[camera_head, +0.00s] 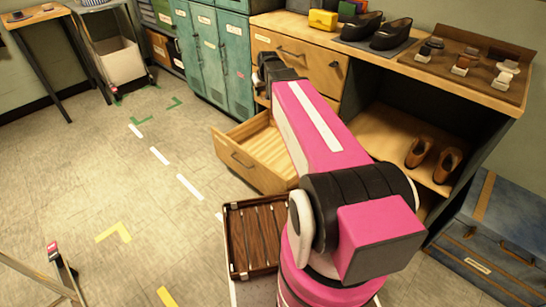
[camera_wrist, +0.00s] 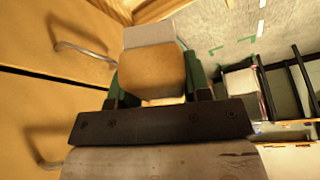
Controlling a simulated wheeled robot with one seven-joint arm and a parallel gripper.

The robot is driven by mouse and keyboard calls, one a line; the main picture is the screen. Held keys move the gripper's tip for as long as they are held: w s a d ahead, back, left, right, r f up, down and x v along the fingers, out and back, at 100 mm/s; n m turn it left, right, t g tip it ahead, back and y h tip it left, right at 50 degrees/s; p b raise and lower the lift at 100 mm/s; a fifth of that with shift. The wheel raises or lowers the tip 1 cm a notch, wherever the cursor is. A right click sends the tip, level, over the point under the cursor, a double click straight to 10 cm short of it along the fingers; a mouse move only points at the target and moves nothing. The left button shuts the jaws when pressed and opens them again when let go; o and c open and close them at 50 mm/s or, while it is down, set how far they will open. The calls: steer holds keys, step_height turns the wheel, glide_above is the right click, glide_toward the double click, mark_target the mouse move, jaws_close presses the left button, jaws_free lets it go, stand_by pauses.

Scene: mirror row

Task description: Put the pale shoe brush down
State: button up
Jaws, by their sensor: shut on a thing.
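My gripper (camera_wrist: 155,85) is shut on the pale shoe brush (camera_wrist: 152,68). The brush shows in the wrist view as a tan wooden block with a pale grey-white part beyond it. Green fingers stand at both its sides, and the brush seems clear of any surface. In the head view my pink arm reaches toward the cabinet front, with its dark wrist (camera_head: 272,68) beside the upper drawers. The fingers and brush are hidden there.
An open, apparently empty wooden drawer (camera_head: 232,152) juts out below my arm. The wooden counter (camera_head: 385,62) carries a yellow box (camera_head: 323,20), black shoes (camera_head: 391,34) and a brown tray (camera_head: 508,92) with small items. A slatted dark tray (camera_head: 232,250) stands near my base. Teal lockers (camera_head: 205,55) stand behind.

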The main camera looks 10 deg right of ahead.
steer(key=w+f+n, duration=0.1)
steer(key=f, duration=1.5)
steer(key=w+f+n+y, duration=0.1)
steer(key=w+f+n, duration=0.1)
steer(key=f, duration=1.5)
steer(key=w+f+n, duration=0.1)
steer(key=f+n, duration=0.1)
steer(key=f, duration=1.5)
steer(key=shift+w+d+g+y, duration=0.15)
steer(key=shift+w+g+y, duration=0.15)
steer(key=shift+y, duration=0.1)
steer(key=shift+f, duration=0.15)
steer(key=o, duration=1.2)
